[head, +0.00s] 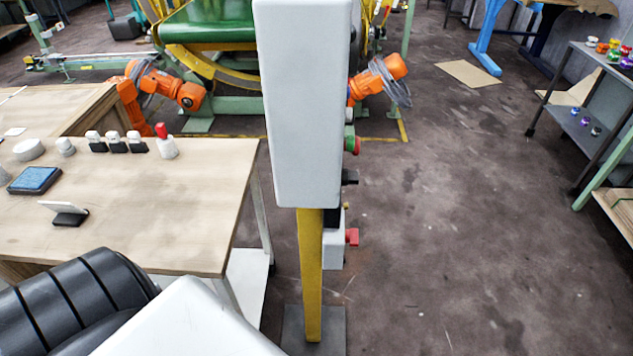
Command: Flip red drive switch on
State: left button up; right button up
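A tall light-grey box (303,110) on a yellow post (311,275) stands in the middle of the head view, seen nearly edge-on. Controls stick out along its right side: a green and red knob (353,145), a black knob (350,177), and a red switch-like part (352,237) on a small grey box (333,250) lower down. I cannot tell the red part's position from this angle. Another red-topped white piece (165,141) stands on the wooden table. Neither gripper is in view; a black and white part of my own body shows at the lower left.
The wooden table (130,215) at left holds several small white-topped pieces, a blue pad (35,179) and a small stand (66,212). Orange robot arms (160,85) and a green machine are behind. Shelves (590,90) stand at far right. The floor right of the post is open.

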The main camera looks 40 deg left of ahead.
aim_at(352, 235)
jog(key=i+l+u, duration=0.15)
jog(key=u, duration=0.25)
jog(key=i+l+u, duration=0.25)
jog(key=u, duration=0.2)
jog(key=i+l+u, duration=0.1)
jog(key=l+u, duration=0.3)
jog(key=i+l+u, duration=0.1)
jog(key=u, duration=0.3)
jog(key=i+l+u, duration=0.1)
jog(key=l, duration=0.65)
jog(key=l+u, duration=0.15)
jog(key=l, duration=0.6)
